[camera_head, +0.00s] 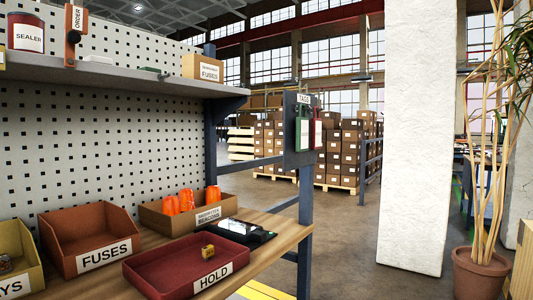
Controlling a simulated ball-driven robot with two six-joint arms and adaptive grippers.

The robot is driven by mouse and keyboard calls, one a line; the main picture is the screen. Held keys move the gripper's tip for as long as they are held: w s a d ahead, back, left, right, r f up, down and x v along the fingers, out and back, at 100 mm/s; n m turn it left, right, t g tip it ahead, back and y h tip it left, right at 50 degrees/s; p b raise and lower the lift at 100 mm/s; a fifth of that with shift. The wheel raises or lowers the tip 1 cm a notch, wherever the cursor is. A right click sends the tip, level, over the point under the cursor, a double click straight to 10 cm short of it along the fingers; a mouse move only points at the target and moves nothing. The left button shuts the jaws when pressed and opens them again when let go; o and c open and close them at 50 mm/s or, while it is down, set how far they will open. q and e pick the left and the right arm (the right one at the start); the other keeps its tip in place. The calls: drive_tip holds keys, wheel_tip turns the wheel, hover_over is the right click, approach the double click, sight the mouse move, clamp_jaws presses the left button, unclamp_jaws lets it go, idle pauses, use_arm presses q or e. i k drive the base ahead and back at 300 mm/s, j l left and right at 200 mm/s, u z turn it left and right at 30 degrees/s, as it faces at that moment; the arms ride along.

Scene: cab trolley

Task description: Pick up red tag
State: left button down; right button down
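A red tag (316,130) hangs on a dark grey panel marked TAGS (290,125), fixed to the right end post of the trolley. It has a white label on its face. A green tag (303,134) hangs directly to its left on the same panel. The two tags hang close together, and I cannot tell whether they touch. Neither of my grippers shows in the head view.
The wooden shelf holds a red HOLD tray (155,284) with a small yellow item, a FUSES bin (70,222), a box of orange beacons (155,218) and a black device (262,236). An upper shelf (130,76) overhangs. Floor right of the trolley is clear up to a white pillar (414,150).

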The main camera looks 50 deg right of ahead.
sight(315, 122)
drive_tip(key=k+z, duration=0.15)
drive_tip(key=z, duration=1.55)
drive_tip(key=u, duration=0.3)
drive_tip(key=i+l+u, duration=0.25)
drive_tip(key=u, duration=0.2)
drive_tip(key=i+l+u, duration=0.2)
drive_tip(key=l+u, duration=0.25)
drive_tip(key=l, duration=0.05)
